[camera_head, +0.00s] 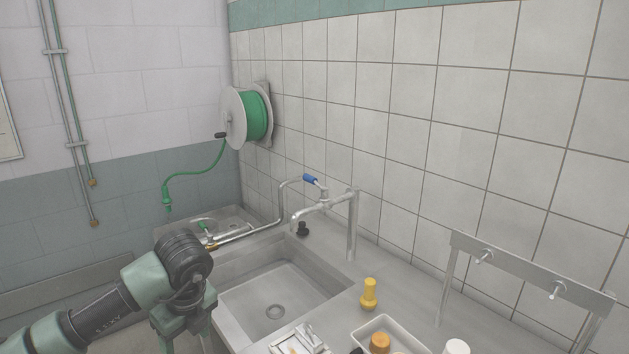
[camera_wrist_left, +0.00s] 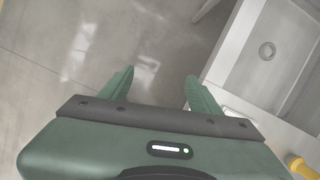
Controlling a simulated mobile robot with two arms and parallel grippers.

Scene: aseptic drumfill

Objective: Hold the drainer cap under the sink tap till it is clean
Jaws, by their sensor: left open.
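The sink tap (camera_head: 325,203) is a curved metal spout with a blue lever, standing over the back edge of the steel sink (camera_head: 260,290). No water stream shows from it. I cannot tell which piece is the drainer cap; an orange round cap (camera_head: 379,342) lies in a white tray at the front, and a small black piece (camera_head: 303,229) stands behind the basin. My left gripper is at the left front of the sink; in the left wrist view its two green fingers (camera_wrist_left: 160,76) are spread and empty above the floor. My right gripper is not in view.
A yellow piece (camera_head: 369,294) stands on the counter right of the basin. The white tray (camera_head: 405,335), a white cap (camera_head: 457,347) and a metal item (camera_head: 300,341) sit at the front. A rack (camera_head: 520,275) is at right; a green hose reel (camera_head: 253,116) hangs on the wall.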

